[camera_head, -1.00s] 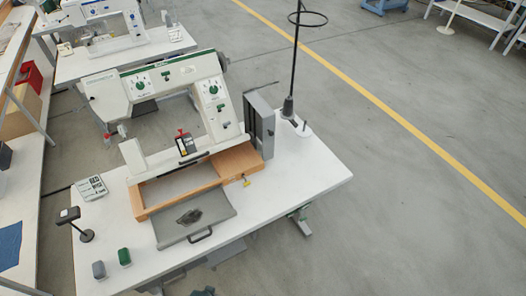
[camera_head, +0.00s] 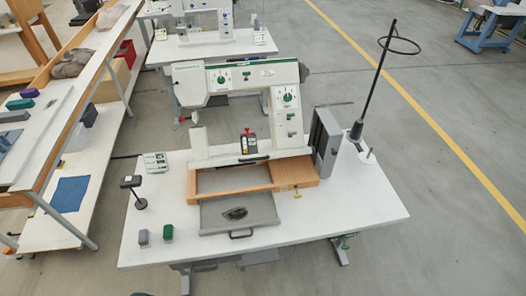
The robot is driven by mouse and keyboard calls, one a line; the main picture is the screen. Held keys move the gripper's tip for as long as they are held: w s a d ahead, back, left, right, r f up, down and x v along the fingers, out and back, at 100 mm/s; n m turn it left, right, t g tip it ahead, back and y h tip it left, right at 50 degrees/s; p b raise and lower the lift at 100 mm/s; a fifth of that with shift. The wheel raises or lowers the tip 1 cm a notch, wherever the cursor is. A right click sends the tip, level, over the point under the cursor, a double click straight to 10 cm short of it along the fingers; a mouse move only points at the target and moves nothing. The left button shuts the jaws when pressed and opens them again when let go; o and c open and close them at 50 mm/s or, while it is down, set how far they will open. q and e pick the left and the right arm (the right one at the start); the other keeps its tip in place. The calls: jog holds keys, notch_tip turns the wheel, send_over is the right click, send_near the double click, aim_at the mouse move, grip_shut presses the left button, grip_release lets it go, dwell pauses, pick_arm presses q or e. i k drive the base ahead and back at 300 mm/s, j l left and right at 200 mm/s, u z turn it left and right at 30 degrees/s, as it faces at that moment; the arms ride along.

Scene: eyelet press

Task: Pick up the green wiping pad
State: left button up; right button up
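A small green block (camera_head: 168,233) stands upright on the white table (camera_head: 360,215), near its front left edge. Another flat green block (camera_head: 20,104) lies on the shelf at the far left, near a purple block (camera_head: 54,93). I cannot tell from the picture alone which green piece is the wiping pad. Neither of my grippers shows in the view.
A white sewing-type machine (camera_head: 245,85) stands on the table, with a grey tray (camera_head: 268,218) in front. A small black stand (camera_head: 132,190) is behind the blocks. A tall thread pole (camera_head: 376,80) rises at right. Grey floor is open on the right.

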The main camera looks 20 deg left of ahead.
aim_at(169, 235)
jog(key=u, duration=1.95)
